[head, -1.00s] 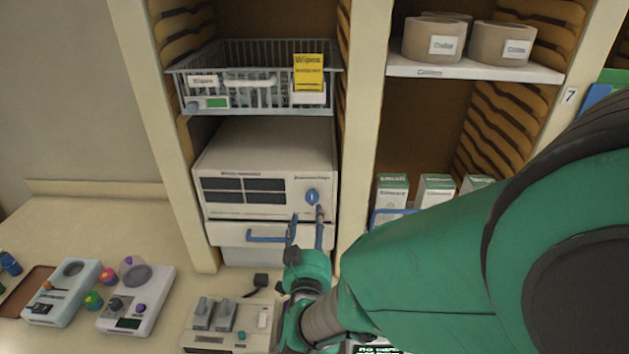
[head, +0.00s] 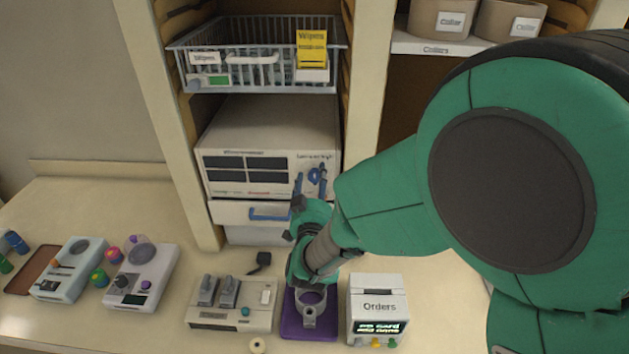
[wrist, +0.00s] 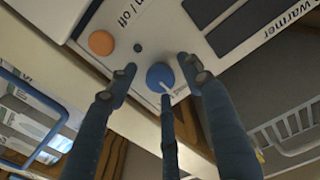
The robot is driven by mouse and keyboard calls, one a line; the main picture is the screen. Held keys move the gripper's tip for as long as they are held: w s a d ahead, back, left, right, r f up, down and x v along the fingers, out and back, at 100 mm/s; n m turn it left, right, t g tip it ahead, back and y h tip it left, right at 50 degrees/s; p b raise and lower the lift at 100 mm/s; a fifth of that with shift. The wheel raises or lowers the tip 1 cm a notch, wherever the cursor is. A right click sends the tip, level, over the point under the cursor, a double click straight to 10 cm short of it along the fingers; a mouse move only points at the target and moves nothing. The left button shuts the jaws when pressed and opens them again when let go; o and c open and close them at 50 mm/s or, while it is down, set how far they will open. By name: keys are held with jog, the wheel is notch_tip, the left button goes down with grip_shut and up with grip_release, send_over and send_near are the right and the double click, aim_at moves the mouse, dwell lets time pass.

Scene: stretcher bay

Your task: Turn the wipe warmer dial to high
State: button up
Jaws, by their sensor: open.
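The wipe warmer (head: 268,136) is a white box with dark vents, on a cabinet shelf under the wire basket. Its blue dial (head: 315,174) is at the right of the front face, partly covered by my fingers. My gripper (head: 310,180) is at the dial, its blue fingers open. In the wrist view the dial (wrist: 160,77) shows between the spread fingertips of my gripper (wrist: 161,70), with a white pointer line toward the picture's lower right. I cannot tell whether any finger touches it. The lettering around the dial is mostly hidden or too small to read.
An orange on/off button (wrist: 101,42) sits beside the dial. A drawer with a blue handle (head: 268,214) is below the warmer. The wire basket (head: 250,72) hangs above. Several devices, including an Orders box (head: 377,290), stand on the counter below.

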jog(key=c, duration=1.2)
jog(key=shift+f+m+b, duration=0.15)
jog(key=shift+m+b, duration=0.25)
jog(key=shift+b, duration=0.4)
jog(key=m+b, duration=0.3)
jog(key=b, duration=0.2)
jog(key=shift+f, duration=0.15)
jog(key=m+b, duration=0.4)
jog(key=b, duration=0.2)
jog(key=o, duration=1.2)
jog(key=shift+r, duration=0.25)
jog(key=s, duration=1.2)
